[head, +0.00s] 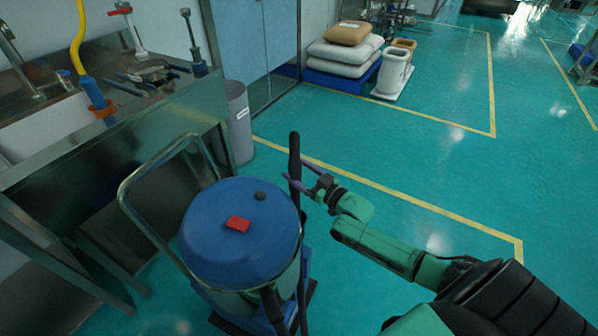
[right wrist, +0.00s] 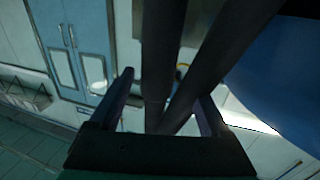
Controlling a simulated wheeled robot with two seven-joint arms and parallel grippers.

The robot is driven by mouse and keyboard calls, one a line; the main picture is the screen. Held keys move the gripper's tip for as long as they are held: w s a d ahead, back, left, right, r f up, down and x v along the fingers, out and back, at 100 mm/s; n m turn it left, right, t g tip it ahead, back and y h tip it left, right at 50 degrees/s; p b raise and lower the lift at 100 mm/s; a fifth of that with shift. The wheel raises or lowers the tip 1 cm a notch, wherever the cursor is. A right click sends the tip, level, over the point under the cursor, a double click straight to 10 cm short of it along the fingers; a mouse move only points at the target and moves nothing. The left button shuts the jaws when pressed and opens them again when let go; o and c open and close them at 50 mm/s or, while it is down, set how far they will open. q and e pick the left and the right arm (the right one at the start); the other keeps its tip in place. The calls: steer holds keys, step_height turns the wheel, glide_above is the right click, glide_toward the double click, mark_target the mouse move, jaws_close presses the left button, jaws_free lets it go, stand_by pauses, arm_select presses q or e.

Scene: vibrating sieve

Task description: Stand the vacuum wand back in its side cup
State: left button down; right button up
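The vacuum is a drum with a blue lid (head: 235,245), a red latch and a chrome push handle (head: 128,200). The black wand (head: 294,150) stands nearly upright at the drum's right side; its lower part runs down along the drum. The side cup cannot be made out. My right gripper (head: 298,176) is at the wand's upper part, with its purple fingers open on either side of it. In the right wrist view two dark tubes (right wrist: 162,60) pass between the open fingers (right wrist: 165,105), with a visible gap at the left finger. My left gripper is out of view.
A metal sink bench (head: 200,105) with tools stands left of the vacuum. A grey bin (head: 240,125) is behind it, beside blue cabinet doors (head: 255,45). Sacks (head: 345,50) lie on a blue pallet farther back. The green floor (head: 400,160) to the right is clear.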

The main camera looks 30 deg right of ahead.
steer(key=shift+s+f, duration=0.1)
steer(key=shift+s, duration=0.05)
steer(key=shift+s+d, duration=0.15)
steer(key=shift+s, duration=0.15)
steer(key=p+v, duration=0.1)
steer(key=v, duration=1.2)
steer(key=shift+s, duration=0.35)
steer(key=s+d+f+m+g+h+p, duration=0.1)
steer(key=s+f+g+h, duration=0.2)
steer(key=f, duration=0.5)
steer(key=s+d+f+g+h, duration=0.15)
steer(key=s+f, duration=0.25)
steer(key=f, duration=0.5)
steer(key=s+d+f+m+g+h+p, duration=0.1)
steer(key=s+d+f+g, duration=0.2)
steer(key=f, duration=0.5)
steer(key=s+a+f+g, duration=0.4)
steer(key=s+a+f, duration=0.2)
steer(key=s, duration=0.4)
steer(key=s+a+f+n+g, duration=0.1)
steer(key=s+a+f+g, duration=0.4)
steer(key=s+f, duration=0.3)
steer(key=s+a, duration=0.1)
steer(key=s, duration=0.2)
steer(key=shift+s+a, duration=0.2)
steer(key=shift+a, duration=0.15)
